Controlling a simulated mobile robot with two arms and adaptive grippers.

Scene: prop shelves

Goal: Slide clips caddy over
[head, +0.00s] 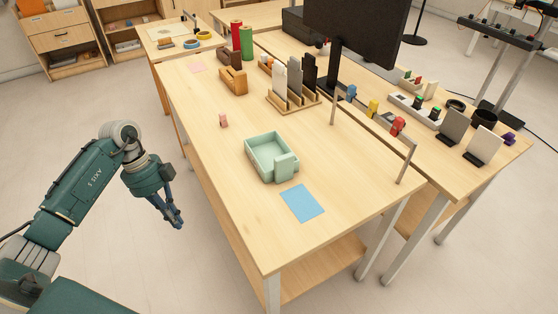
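A mint-green open caddy (262,172) sits upright on the wooden table in the head view, with a raised block at its front right corner. Any clips inside it are too small to make out. A flat blue rectangle (302,203) lies on the table in front of the caddy and to its right, with a small gap between them. My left gripper (177,222) hangs beside the table's left edge, pointing down, well apart from the caddy. Its fingers look empty, but their opening is unclear from this angle. My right gripper is out of view.
A small pink block (223,120) stands behind the caddy to the left. A wooden sorter (293,103) with upright panels stands farther back. A low rail (374,133) runs along the table's right side. The table around the caddy's left and front is clear.

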